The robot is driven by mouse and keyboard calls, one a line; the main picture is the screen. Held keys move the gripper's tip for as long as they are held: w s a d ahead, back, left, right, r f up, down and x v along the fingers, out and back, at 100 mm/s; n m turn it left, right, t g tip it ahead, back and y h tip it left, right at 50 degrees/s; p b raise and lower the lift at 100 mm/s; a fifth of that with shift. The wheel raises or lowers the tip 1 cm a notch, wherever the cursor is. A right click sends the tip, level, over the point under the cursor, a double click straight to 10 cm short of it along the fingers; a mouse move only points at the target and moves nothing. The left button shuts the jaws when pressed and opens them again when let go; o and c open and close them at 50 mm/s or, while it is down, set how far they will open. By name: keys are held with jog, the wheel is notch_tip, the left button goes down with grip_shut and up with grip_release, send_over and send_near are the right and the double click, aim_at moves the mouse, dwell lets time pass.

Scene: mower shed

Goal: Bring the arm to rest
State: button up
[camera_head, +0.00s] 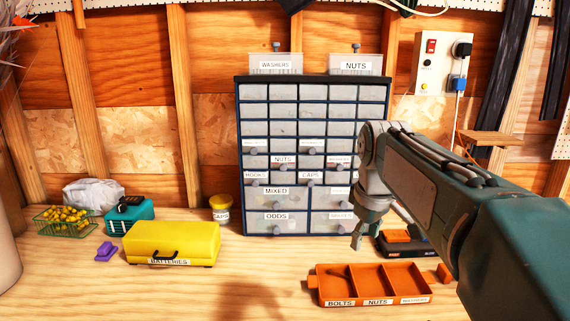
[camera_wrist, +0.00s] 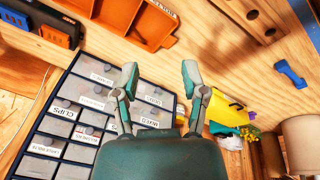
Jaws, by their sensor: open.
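My gripper (camera_head: 358,236) hangs at the end of my arm in the head view, in front of the right part of the drawer cabinet and above the bench. In the wrist view my gripper (camera_wrist: 159,76) shows two fingers spread apart with nothing between them. The grey drawer cabinet (camera_head: 312,82) has a dark blue frame and labelled drawers, all looking closed. It also shows in the wrist view (camera_wrist: 76,92), behind and left of the fingers. I cannot tell the exact gap between my gripper and the drawer fronts.
An orange divided tray (camera_head: 373,300) lies at the front, below my gripper. A black and orange tool or battery (camera_head: 403,244) lies right of my gripper. A yellow batteries case (camera_head: 172,243), a yellow tub (camera_head: 220,208) and a teal box (camera_head: 128,214) stand left. The front middle bench is clear.

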jog(key=s+f+m+t, duration=0.1)
jog(key=s+f+m, duration=0.2)
jog(key=s, duration=0.7)
jog(key=s+f+m+t, duration=0.2)
jog(key=s+f+m, duration=0.2)
jog(key=s+f, duration=0.4)
jog(key=s, duration=0.3)
jog(key=shift+s+d+f, duration=0.15)
jog(key=shift+s, duration=0.15)
dwell(1.1)
